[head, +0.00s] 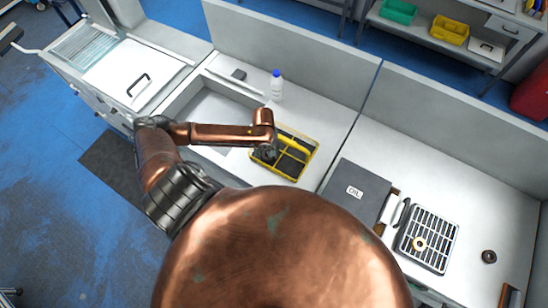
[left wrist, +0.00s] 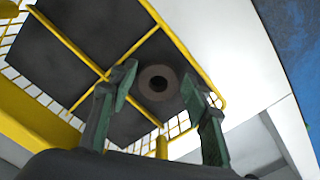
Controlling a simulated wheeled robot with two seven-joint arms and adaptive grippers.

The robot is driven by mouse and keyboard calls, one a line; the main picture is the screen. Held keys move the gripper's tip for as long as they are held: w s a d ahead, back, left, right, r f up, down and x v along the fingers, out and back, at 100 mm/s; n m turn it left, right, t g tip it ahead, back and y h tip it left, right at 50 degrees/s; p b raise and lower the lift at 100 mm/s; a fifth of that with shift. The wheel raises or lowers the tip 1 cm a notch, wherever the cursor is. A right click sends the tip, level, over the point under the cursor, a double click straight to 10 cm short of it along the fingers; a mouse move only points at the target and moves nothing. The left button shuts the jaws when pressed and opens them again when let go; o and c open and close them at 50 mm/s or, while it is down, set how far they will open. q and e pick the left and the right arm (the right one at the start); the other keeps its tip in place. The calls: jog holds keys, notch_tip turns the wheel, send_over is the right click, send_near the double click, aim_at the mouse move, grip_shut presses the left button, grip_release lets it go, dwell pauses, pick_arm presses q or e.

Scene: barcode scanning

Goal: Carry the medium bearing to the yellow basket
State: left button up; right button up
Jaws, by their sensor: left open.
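The yellow basket (head: 313,160) stands on the light counter and is divided into dark-floored compartments; its yellow rim and dividers also fill much of the left wrist view (left wrist: 74,45). My left gripper (head: 266,153) is over the basket's left part, and its fingers are apart in the left wrist view (left wrist: 158,80). A brown-grey bearing (left wrist: 145,74) shows between and beyond the fingertips, against a dark compartment floor, with gaps to both fingers. It looks like the medium bearing, but I cannot be sure of its size. My right gripper is not in view.
A grey box (head: 345,191) stands right of the basket. A white bottle (head: 276,88) stands behind it.

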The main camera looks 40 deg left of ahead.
aim_at(267, 157)
pick_arm(q)
notch_tip(267, 157, up, 12)
jog(key=shift+s+a+f, duration=0.15)
jog(key=shift+f, duration=0.05)
dwell(0.4)
